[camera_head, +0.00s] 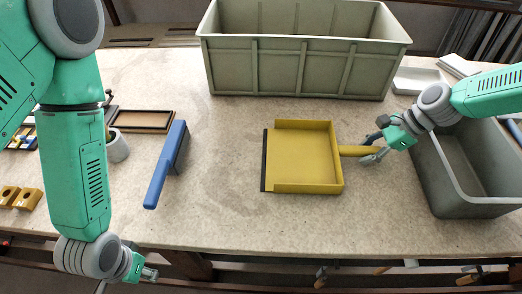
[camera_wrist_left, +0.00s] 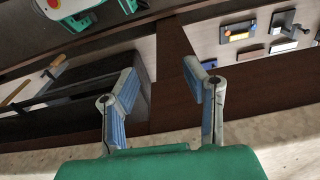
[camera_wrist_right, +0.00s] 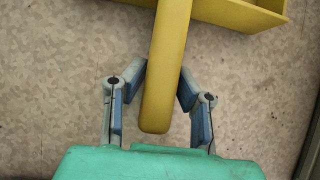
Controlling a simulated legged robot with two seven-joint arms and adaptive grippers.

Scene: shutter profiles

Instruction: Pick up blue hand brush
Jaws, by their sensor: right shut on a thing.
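The blue hand brush (camera_head: 167,163) lies on the table left of centre in the head view, its handle toward the front edge. My left gripper (camera_head: 150,274) hangs at the table's front edge, below and left of the brush and apart from it. In the left wrist view its fingers (camera_wrist_left: 165,100) are spread with nothing between them. A yellow dustpan (camera_head: 303,155) lies right of the brush. My right gripper (camera_head: 370,146) is shut on the dustpan's handle; the right wrist view shows the handle (camera_wrist_right: 165,70) between the fingers (camera_wrist_right: 160,95).
A large green-grey crate (camera_head: 303,65) stands at the back. A grey bin (camera_head: 440,180) stands at the right. A brown tray (camera_head: 143,119), a small pot (camera_head: 117,147) and yellow blocks (camera_head: 27,199) are at the left. The table between brush and dustpan is clear.

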